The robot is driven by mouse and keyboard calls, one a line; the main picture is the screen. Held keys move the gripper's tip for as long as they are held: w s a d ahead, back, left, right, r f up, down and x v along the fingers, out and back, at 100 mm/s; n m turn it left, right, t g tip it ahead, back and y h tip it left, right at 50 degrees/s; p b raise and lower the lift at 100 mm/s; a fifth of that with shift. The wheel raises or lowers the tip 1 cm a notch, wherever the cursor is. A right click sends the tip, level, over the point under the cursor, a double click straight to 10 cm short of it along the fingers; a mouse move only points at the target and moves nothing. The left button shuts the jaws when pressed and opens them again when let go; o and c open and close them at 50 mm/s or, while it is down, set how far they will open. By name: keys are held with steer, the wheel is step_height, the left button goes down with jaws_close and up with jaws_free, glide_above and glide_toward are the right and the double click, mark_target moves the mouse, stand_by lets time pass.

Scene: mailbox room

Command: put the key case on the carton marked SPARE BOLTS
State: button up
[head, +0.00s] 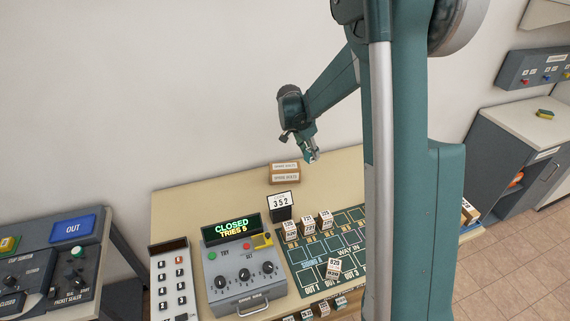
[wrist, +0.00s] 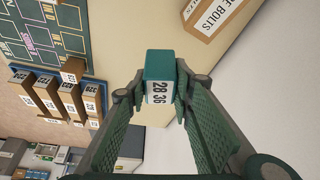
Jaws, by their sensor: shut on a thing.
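The key case (wrist: 158,68) is a small teal block with a white face printed with dark figures, in the middle of the wrist view. My gripper (wrist: 158,92) is shut on it, one finger on each side. In the head view my gripper (head: 311,156) hangs in the air above the back of the table, a little right of and above the carton; the case is too small there to make out clearly. The carton marked SPARE BOLTS (head: 284,174) is a brown box with white labels at the table's back edge. Part of it shows at the wrist view's top right (wrist: 202,24).
A dark stand reading 352 (head: 280,208) is just in front of the carton. A green mat (head: 325,255) with several numbered blocks lies right. The cream tabletop left of the carton is clear.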

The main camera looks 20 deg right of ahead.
steer(key=w+a+r+n+p, duration=0.1)
steer(key=w+a+r, duration=0.1)
steer(key=w+a, duration=0.6)
steer(key=shift+w+a+r+p, duration=0.2)
steer(key=shift+w+a+p, duration=0.05)
steer(key=shift+a+p, duration=0.1)
glide_toward(288, 164)
steer(key=shift+w+d+f, duration=0.15)
steer(key=shift+d+f, duration=0.1)
steer(key=shift+d, duration=0.6)
steer(key=shift+f, duration=1.85)
steer(key=shift+f, duration=0.2)
steer(key=o, duration=0.9)
steer(key=shift+r+p, duration=0.25)
steer(key=shift+p, duration=0.05)
